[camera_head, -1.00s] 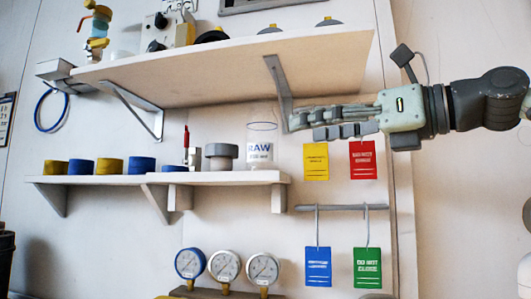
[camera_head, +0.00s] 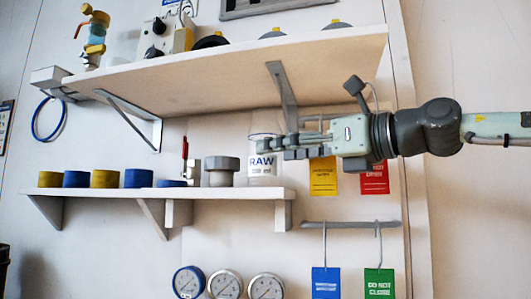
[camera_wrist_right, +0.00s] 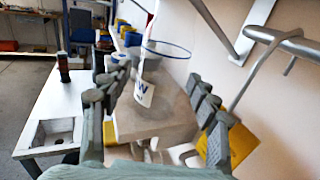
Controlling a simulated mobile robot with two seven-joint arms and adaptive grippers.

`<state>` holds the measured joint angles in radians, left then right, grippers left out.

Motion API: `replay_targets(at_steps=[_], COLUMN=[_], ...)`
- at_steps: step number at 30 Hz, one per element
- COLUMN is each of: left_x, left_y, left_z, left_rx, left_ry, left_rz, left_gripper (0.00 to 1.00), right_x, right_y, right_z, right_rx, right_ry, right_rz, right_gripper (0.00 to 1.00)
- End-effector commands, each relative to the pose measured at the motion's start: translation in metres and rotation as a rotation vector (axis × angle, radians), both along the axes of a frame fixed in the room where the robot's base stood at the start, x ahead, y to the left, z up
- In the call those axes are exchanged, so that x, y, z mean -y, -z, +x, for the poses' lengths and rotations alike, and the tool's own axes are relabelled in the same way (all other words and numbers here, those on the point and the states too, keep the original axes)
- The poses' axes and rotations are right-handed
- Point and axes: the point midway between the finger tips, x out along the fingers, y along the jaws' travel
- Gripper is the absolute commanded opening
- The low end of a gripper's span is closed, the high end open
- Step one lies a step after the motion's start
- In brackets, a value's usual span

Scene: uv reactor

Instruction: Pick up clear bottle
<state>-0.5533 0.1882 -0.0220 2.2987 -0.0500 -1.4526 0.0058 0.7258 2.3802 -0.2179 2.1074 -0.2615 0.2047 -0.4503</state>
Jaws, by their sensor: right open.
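The clear bottle (camera_head: 264,172) stands upright at the right end of the lower shelf, with a blue rim and a white "RAW" label. My right gripper (camera_head: 266,148) reaches in from the right at the bottle's upper part, and its fingers cover part of it. In the right wrist view, the bottle (camera_wrist_right: 146,94) shows between the two spread rows of fingers of my right gripper (camera_wrist_right: 160,78), which is open. I cannot tell whether a finger touches the glass. My left gripper is not in view.
A grey cap-like part (camera_head: 221,172) and a red-handled valve (camera_head: 188,165) stand left of the bottle. The upper shelf (camera_head: 235,78) and its bracket (camera_head: 284,98) are above the gripper. Yellow (camera_head: 323,178) and red (camera_head: 374,179) tags hang below the arm.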

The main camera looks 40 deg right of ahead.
Motion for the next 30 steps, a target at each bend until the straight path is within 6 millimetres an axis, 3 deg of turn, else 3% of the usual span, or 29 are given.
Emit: replay_targets(at_steps=[7,17,27,30], left_x=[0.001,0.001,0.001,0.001], left_y=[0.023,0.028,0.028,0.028], left_z=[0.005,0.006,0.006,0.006], left_rx=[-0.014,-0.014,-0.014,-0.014], left_ry=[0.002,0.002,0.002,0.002], left_rz=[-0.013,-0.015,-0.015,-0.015], left_gripper=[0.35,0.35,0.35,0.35], right_x=[-0.009,-0.011,-0.011,-0.011], right_y=[0.0,0.001,0.001,0.001], right_z=[0.034,0.04,0.04,0.04], right_rx=[-0.004,-0.001,-0.001,-0.001], right_ry=[-0.001,0.0,0.0,0.0], right_rz=[0.0,0.001,0.001,0.001], right_gripper=[0.6,0.6,0.2,0.2])
